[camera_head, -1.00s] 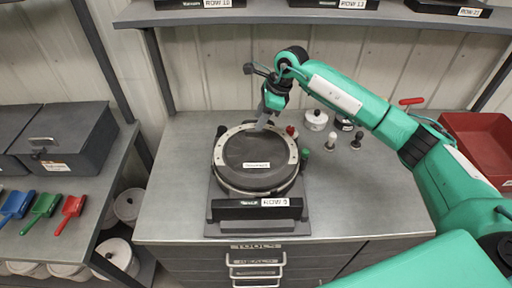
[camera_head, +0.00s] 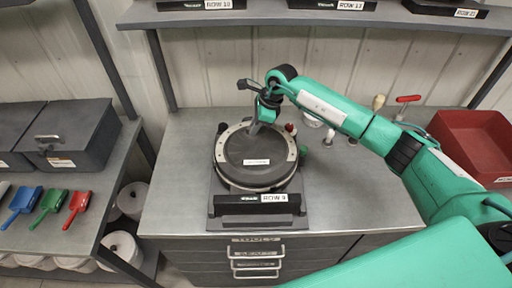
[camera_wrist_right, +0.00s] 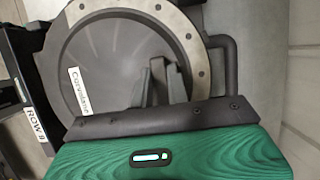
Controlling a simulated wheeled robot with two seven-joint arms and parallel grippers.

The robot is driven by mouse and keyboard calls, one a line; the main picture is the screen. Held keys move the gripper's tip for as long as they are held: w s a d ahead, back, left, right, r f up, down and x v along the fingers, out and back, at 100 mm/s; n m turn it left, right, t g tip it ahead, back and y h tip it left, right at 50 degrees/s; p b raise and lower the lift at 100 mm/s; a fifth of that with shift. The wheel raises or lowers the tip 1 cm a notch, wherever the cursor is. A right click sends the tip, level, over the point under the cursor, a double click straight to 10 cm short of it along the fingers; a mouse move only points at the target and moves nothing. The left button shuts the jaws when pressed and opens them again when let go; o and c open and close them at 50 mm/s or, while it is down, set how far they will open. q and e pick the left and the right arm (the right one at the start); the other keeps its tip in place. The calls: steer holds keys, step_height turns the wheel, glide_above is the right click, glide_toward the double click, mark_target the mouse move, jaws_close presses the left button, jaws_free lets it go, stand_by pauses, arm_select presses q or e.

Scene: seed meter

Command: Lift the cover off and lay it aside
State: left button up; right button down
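The round dark cover (camera_head: 262,168) lies flat on the seed meter, inside a pale metal ring with holes (camera_head: 220,155). The cover bears a white label and also shows in the right wrist view (camera_wrist_right: 110,50). The meter stands on a dark base (camera_head: 230,209) marked ROW 9. My right gripper (camera_head: 254,130) points down at the far part of the cover, near the ring. In the right wrist view its dark fingers (camera_wrist_right: 158,82) are close together over the cover. Whether they touch or grip anything there is unclear. My left gripper is out of view.
Bare bench top (camera_head: 180,195) lies left of the meter, with more to the right. Small tools and a red-handled tool (camera_head: 407,99) stand behind my right arm. A red bin (camera_head: 470,135) is at right. Grey boxes (camera_head: 70,140) and coloured scoops (camera_head: 48,203) are at left.

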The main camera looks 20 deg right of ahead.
steer(key=shift+r, duration=0.1)
step_height(320, 180, up, 9)
steer(key=b, duration=0.4)
steer(key=shift+f, duration=0.2)
steer(key=shift+r, duration=0.7)
